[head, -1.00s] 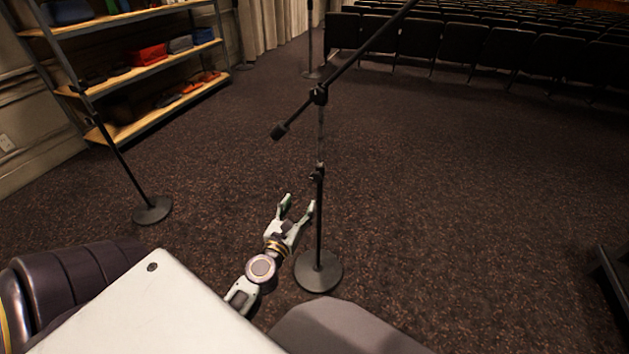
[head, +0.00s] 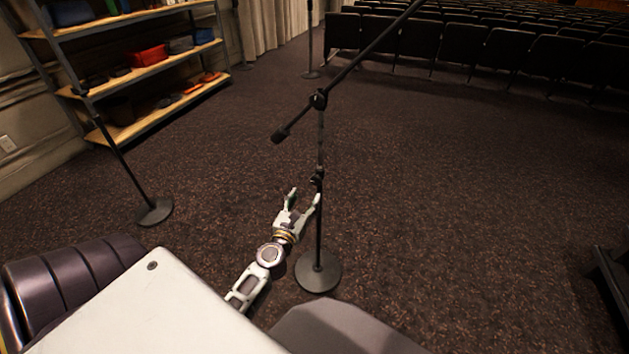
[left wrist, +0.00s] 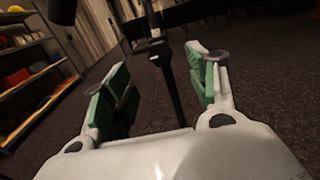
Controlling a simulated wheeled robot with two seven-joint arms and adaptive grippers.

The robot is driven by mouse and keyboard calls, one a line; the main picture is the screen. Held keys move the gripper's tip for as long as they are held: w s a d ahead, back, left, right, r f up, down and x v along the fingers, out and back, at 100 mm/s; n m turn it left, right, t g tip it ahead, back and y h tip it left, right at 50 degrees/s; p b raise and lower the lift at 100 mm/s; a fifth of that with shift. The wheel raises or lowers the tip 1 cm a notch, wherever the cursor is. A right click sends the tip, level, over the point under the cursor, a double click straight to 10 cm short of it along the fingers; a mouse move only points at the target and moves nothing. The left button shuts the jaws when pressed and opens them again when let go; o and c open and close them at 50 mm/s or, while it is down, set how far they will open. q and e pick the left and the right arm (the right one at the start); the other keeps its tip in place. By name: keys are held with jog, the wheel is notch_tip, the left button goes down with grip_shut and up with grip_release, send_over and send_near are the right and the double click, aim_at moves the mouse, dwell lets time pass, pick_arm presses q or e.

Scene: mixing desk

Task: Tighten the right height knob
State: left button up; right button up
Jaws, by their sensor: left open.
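A black microphone stand (head: 319,225) with a round base stands upright on the carpet in the middle of the head view. Its height knob (head: 317,179) is a small dark fitting partway up the pole, and the fitting also shows in the left wrist view (left wrist: 155,47). My left gripper (head: 304,197) is open and empty, just left of the pole and slightly below the knob. In the left wrist view, the pole appears between the green-padded fingers (left wrist: 158,68), with the fitting beyond the tips. I see no contact. My right gripper is not in view.
The boom (head: 355,64) slants across the stand's top, its counterweight (head: 279,136) hanging left. Another stand (head: 154,210) is at left, before a shelf unit (head: 150,80) of boxes. Seat rows (head: 470,45) fill the back. The carpet at right is mostly free.

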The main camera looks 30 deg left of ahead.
aim_at(315, 181)
pick_arm(q)
jog(key=shift+p+x, duration=0.55)
jog(key=shift+x, duration=2.25)
jog(key=shift+w+a, duration=0.15)
jog(key=shift+w, duration=0.55)
jog(key=shift+x, duration=0.8)
jog(key=shift+w, duration=0.25)
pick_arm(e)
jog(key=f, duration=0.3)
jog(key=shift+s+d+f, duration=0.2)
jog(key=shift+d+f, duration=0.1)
pick_arm(q)
jog(key=c, duration=1)
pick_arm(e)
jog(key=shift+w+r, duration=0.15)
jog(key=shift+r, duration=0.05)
